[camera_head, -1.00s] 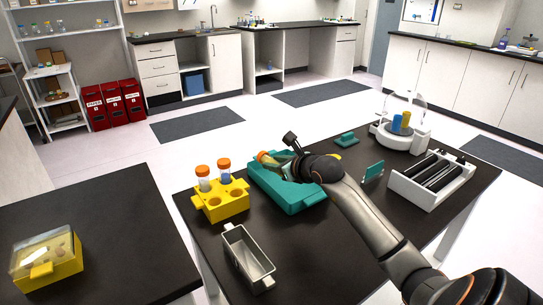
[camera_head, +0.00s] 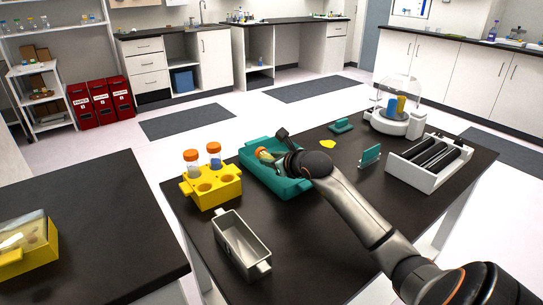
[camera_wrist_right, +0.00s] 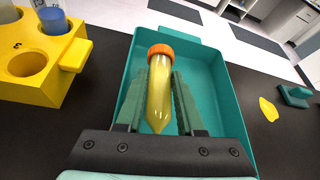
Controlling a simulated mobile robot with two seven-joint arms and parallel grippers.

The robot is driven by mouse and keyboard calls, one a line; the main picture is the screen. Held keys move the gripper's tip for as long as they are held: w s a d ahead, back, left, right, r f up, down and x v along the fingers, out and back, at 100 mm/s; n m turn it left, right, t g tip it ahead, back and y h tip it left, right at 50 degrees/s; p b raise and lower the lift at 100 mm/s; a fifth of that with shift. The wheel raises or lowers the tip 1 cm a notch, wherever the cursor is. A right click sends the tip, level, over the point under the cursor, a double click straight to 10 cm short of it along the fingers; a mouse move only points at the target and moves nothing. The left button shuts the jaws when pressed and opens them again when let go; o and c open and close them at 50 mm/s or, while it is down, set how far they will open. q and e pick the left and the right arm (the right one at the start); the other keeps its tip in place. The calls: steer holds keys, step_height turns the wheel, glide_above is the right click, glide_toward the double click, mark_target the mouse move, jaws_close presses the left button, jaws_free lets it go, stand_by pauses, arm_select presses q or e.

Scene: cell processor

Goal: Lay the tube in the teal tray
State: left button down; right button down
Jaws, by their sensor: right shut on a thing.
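The tube (camera_wrist_right: 159,93) has an orange cap and a yellowish body with a pointed end. In the right wrist view it lies between the fingers of my right gripper (camera_wrist_right: 158,95), which is shut on it, cap away from the wrist. The teal tray (camera_wrist_right: 213,80) is right below and around them. In the head view the tray (camera_head: 252,167) stands on the dark table, and my right gripper (camera_head: 275,154) is low at it, partly hiding the tube. I cannot tell whether the tube touches the tray floor. My left gripper is not in view.
A yellow rack (camera_head: 213,192) with two orange-capped tubes stands left of the tray. A grey metal bin (camera_head: 240,243) is in front. A yellow piece (camera_head: 328,144), a small teal block (camera_head: 341,125), a centrifuge (camera_head: 397,120) and a white rack (camera_head: 430,165) are to the right.

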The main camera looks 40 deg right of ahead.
steer(key=shift+f, duration=0.45)
steer(key=shift+c, duration=2.2)
jaws_free()
steer(key=shift+s+r, duration=0.1)
steer(key=v, duration=1.2)
steer(key=shift+s+r+p, duration=0.1)
steer(key=shift+r+p, duration=0.05)
steer(key=shift+p, duration=0.15)
